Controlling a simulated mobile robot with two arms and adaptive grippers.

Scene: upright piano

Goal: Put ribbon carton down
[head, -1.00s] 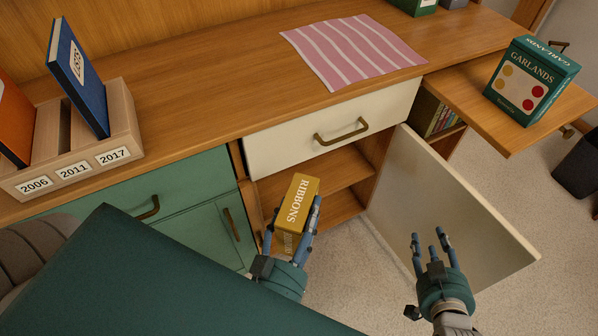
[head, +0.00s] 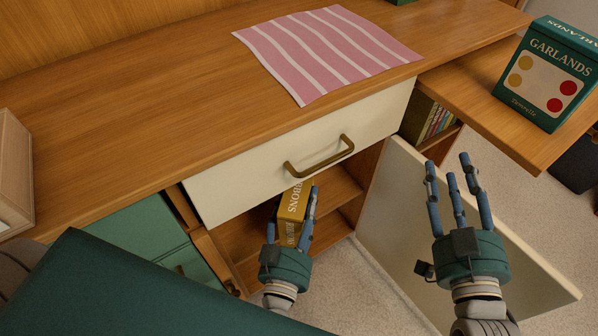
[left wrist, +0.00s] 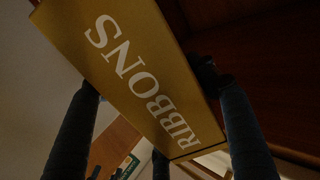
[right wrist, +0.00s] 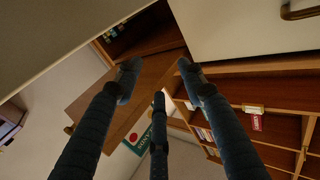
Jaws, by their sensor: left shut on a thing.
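The ribbon carton (head: 291,203) is a yellow box lettered RIBBONS. In the head view it is at the mouth of the open cabinet compartment, below the cream drawer, and its top is partly hidden by the drawer. My left gripper (head: 292,215) is shut on it; in the left wrist view the carton (left wrist: 125,75) fills the space between the fingers. I cannot tell whether the carton touches the shelf (head: 335,185). My right gripper (head: 458,185) is open and empty, in front of the open cream cabinet door (head: 390,215).
The cream drawer (head: 300,155) with a brass handle is just above the left gripper. A striped pink cloth (head: 325,50) lies on the wooden top. A green GARLANDS box (head: 548,75) stands on a pulled-out board at right. Books (head: 433,122) stand below that board.

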